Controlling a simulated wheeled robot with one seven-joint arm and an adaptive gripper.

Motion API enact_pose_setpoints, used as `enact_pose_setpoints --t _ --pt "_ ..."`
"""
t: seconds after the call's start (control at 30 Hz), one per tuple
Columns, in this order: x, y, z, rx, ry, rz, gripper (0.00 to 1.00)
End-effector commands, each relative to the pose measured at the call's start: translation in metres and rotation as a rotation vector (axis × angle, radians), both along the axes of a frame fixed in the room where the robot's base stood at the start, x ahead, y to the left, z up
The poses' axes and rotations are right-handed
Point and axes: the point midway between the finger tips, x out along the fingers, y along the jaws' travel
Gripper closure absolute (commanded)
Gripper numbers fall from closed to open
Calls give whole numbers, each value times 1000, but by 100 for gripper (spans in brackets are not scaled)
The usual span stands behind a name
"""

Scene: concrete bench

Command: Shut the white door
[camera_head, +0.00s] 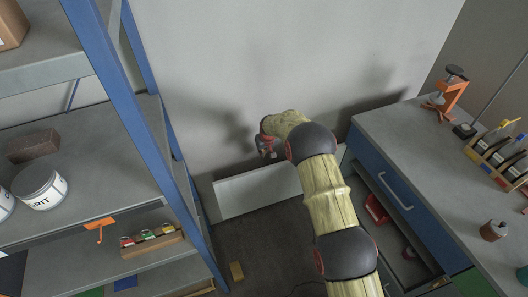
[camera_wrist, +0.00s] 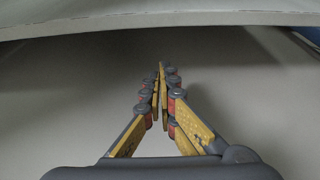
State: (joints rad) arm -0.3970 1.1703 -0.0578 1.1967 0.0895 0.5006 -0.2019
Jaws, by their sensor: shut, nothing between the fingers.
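The white door (camera_head: 255,191) stands open in the head view, sticking out to the left from the far end of the blue bench cabinet (camera_head: 405,195).
The cabinet's inside shows, with a red item (camera_head: 376,208) in it. A blue-framed shelf rack (camera_head: 140,110) stands on the left, near the door's free end. A grey wall (camera_head: 290,60) is behind. The bench top (camera_head: 410,130) holds an orange stand (camera_head: 447,97) and a bottle rack.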

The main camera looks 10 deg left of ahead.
Motion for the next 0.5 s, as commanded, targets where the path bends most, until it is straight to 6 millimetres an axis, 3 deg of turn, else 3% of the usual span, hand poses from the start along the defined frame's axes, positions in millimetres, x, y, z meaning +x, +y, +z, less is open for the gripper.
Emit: enact_pose_setpoints --t 0.27,0.5 --pt "10 6 -38 -1 1 0 100" --pt "-10 -6 -33 0 0 -1 100"
